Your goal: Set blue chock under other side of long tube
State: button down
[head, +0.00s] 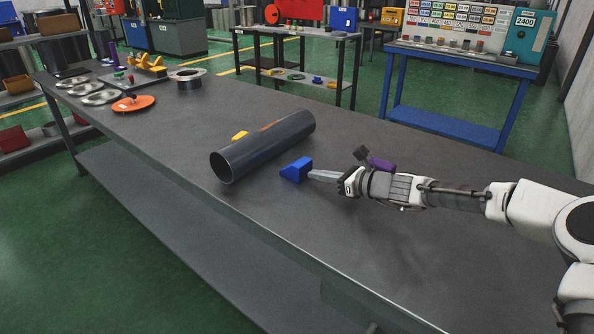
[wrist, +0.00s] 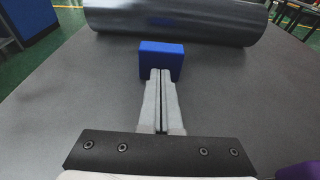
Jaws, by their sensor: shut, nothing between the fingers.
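The long dark grey tube (head: 262,147) lies on its side on the workbench in the head view; it also crosses the top of the wrist view (wrist: 180,18). The blue chock (head: 297,170) is a wedge on the bench on the near right side of the tube; it also shows in the wrist view (wrist: 161,58). A yellow chock (head: 240,135) shows at the tube's far left side, partly hidden by it. My gripper (head: 313,175) is shut and empty, its fingertips at the back face of the blue chock. I cannot tell whether chock and tube touch.
A purple object (head: 381,164) stands on the bench behind my wrist. An orange disc (head: 133,103), several metal flanges (head: 100,97) and a flanged ring (head: 186,78) lie at the bench's far left end. The bench's front area (head: 330,235) is clear.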

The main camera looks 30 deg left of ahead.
aim_at(306, 166)
jog(key=shift+a, duration=0.55)
dwell(1.0)
jog(key=shift+r+p+x, duration=0.2)
jog(key=shift+p+x, duration=0.15)
jog(key=shift+x, duration=0.6)
jog(key=shift+r+p+x, duration=0.25)
jog(key=shift+p+x, duration=0.15)
jog(key=shift+x, duration=0.5)
jog(key=shift+r+p+x, duration=0.2)
jog(key=shift+p+x, duration=0.15)
jog(key=shift+x, duration=0.6)
jog(key=shift+r+v, duration=0.2)
jog(key=shift+v, duration=1.25)
